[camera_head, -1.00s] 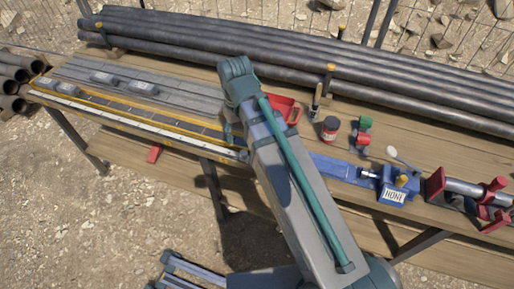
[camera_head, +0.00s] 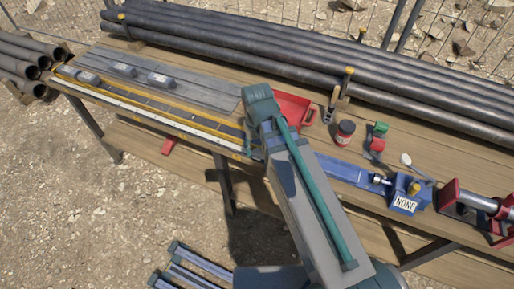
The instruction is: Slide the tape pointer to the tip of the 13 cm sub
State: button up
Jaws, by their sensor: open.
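A long yellow-edged rail with a white tape strip (camera_head: 150,109) runs along the front left edge of the bench. Several short grey pieces, one of them at the right (camera_head: 160,80), lie on and beside a grey slatted board (camera_head: 190,88); I cannot tell which, if any, is the 13 cm sub. I cannot make out the tape pointer. My arm crosses the middle of the view, its bend over the right end of the rail. My gripper is hidden behind the arm.
Long dark pipes (camera_head: 300,62) lie along the back. A small red piece (camera_head: 169,145) shows below the rail.

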jog(key=shift+f, duration=0.85)
jog(key=shift+c, duration=0.2)
grip_shut()
